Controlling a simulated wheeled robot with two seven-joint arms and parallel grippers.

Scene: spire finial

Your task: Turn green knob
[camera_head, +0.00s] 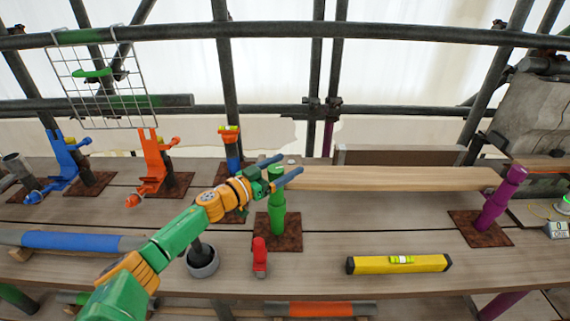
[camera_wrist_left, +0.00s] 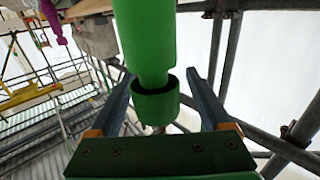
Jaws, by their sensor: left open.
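A green post with a stepped, knob-like form (camera_head: 277,212) stands upright on a rusty square plate (camera_head: 293,242) at the middle of the bench. It also shows in the left wrist view (camera_wrist_left: 145,40), where its wider cup-like end sits between the fingers. My left gripper (camera_head: 291,166) reaches in from the left at the post's upper end. Its two blue-grey fingers are spread either side of the green part, with gaps visible in the left wrist view (camera_wrist_left: 160,78). The gripper hides part of the post's top in the head view. My right gripper is not in view.
A purple post (camera_head: 500,198) stands at the right, and a long plank (camera_head: 390,178) lies behind. A yellow level (camera_head: 398,264) and a small red object (camera_head: 260,258) lie in front. Blue (camera_head: 68,155) and orange (camera_head: 152,160) fixtures stand left. Scaffold tubes cross behind.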

